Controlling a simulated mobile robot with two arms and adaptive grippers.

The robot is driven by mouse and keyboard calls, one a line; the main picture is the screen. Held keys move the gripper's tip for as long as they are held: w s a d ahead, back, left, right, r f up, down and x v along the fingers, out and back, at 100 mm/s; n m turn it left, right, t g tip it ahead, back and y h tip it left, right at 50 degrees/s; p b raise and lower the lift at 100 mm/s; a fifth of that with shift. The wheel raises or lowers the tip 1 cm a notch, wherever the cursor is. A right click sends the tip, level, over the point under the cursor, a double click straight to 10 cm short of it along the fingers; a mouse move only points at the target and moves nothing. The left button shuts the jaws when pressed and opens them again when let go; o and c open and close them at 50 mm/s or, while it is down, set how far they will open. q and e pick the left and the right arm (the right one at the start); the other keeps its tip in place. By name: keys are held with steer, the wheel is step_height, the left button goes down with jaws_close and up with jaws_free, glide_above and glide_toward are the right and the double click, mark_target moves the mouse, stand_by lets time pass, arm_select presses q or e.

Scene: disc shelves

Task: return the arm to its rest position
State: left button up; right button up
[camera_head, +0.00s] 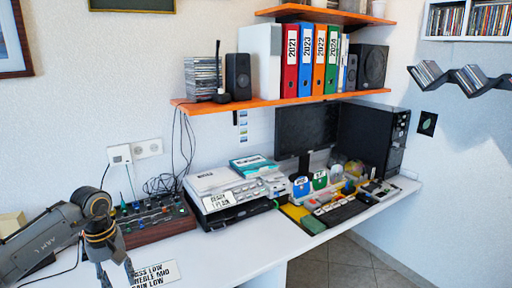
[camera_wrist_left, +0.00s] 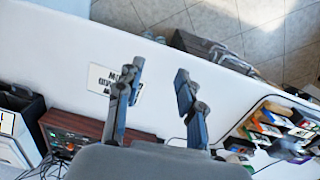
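My left arm (camera_head: 45,243) comes in from the left side of the head view, over the left end of the white desk. My left gripper (camera_head: 117,274) points down at the bottom edge of that view, beside the mixer with knobs. In the left wrist view the two fingers of the left gripper (camera_wrist_left: 160,78) stand apart with nothing between them. The white desk top lies beyond them. My right arm and right gripper are in neither view.
The desk (camera_head: 225,262) holds a mixer (camera_head: 155,220), a stack of devices (camera_head: 230,190), a keyboard (camera_head: 345,212) and a black computer tower (camera_head: 374,140). A printed label (camera_head: 155,274) lies near the gripper. An orange shelf (camera_head: 290,102) with binders hangs above.

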arm_select(q)
steer(key=w+d+f+n+t+h, duration=0.1)
steer(key=d+f+n+t+h, duration=0.1)
steer(key=d+f+n+h, duration=0.65)
steer(key=w+d+f+n+t+h, duration=0.15)
steer(key=d+f+n+h, duration=0.3)
steer(key=d+n, duration=0.55)
step_height(320, 180, down, 11)
steer(key=n+t+y, duration=0.2)
steer(key=n+t, duration=0.4)
steer(key=n, duration=0.7)
steer(key=s+a+f+n+y, duration=0.45)
steer(key=s+f+n, duration=0.5)
steer(key=f, duration=0.25)
steer(key=s+a+f+n+y, duration=0.45)
steer(key=s+f+n, duration=0.35)
steer(key=f+n, duration=0.3)
steer(key=s+f+n+g+y, duration=0.1)
steer(key=s+f+n+g, duration=0.1)
steer(key=s, duration=0.9)
steer(key=s+f+n+g, duration=0.3)
steer(key=s+f+n, duration=0.2)
steer(key=s, duration=0.6)
steer(key=s+f+n+g+y, duration=0.1)
steer(key=s+f+n+g, duration=0.2)
steer(key=s, duration=0.8)
steer(key=shift+d+f+n+y, duration=0.25)
steer(key=shift+f+n, duration=0.25)
steer(key=shift+f, duration=0.35)
